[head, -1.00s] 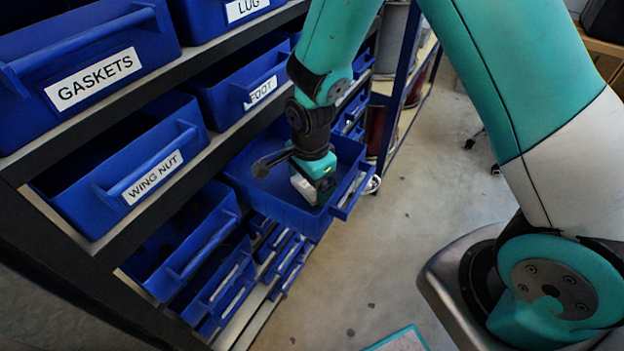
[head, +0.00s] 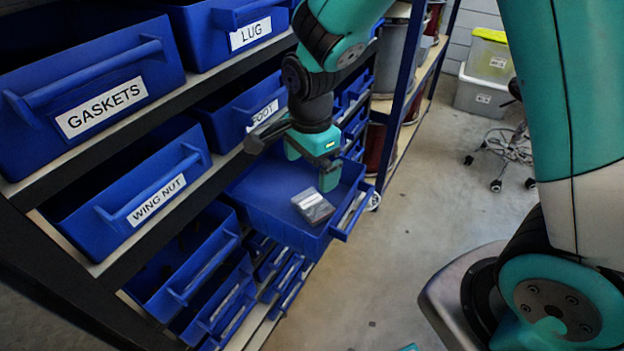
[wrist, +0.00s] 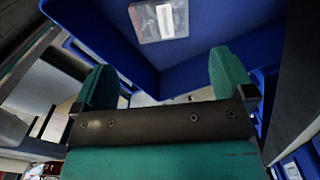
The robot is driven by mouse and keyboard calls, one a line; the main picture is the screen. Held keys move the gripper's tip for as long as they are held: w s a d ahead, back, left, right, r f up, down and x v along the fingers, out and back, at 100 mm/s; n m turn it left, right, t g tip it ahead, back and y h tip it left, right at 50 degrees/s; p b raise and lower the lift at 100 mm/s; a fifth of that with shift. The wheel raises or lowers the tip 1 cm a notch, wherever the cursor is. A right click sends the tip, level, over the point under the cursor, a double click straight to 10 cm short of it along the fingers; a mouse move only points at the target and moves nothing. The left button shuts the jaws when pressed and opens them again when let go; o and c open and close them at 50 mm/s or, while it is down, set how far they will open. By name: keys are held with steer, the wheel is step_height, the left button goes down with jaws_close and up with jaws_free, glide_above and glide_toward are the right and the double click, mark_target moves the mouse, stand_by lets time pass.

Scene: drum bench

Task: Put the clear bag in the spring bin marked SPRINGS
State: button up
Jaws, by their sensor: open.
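The clear bag (head: 312,206) lies inside a pulled-out blue bin (head: 268,203), near its front right part. The bag has a white label and dark contents. It also shows in the wrist view (wrist: 159,20), lying on the blue bin floor. My gripper (head: 316,175) is open and empty above the bin, apart from the bag. In the wrist view its two green fingers (wrist: 165,85) stand wide apart with nothing between them. The label on this bin's front is too oblique to read.
Blue bins marked GASKETS (head: 95,85), LUG (head: 228,30), WING NUT (head: 140,195) and FOOT (head: 235,110) fill the shelves at left. More bins sit below. Grey and yellow-lidded boxes (head: 486,75) stand at the back right. The floor (head: 400,250) beside the rack is open.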

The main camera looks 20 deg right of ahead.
steer(key=s+a+r+n+y, duration=0.2)
steer(key=s+r+n, duration=0.5)
steer(key=s+n, duration=0.2)
steer(key=s+a+r+n+y, duration=0.1)
steer(key=s+r+n+y, duration=0.1)
steer(key=s+r+n, duration=0.6)
steer(key=s+n, duration=0.1)
steer(key=n, duration=0.4)
steer(key=shift+s+a, duration=0.25)
steer(key=shift+a, duration=0.15)
steer(key=shift+c, duration=0.2)
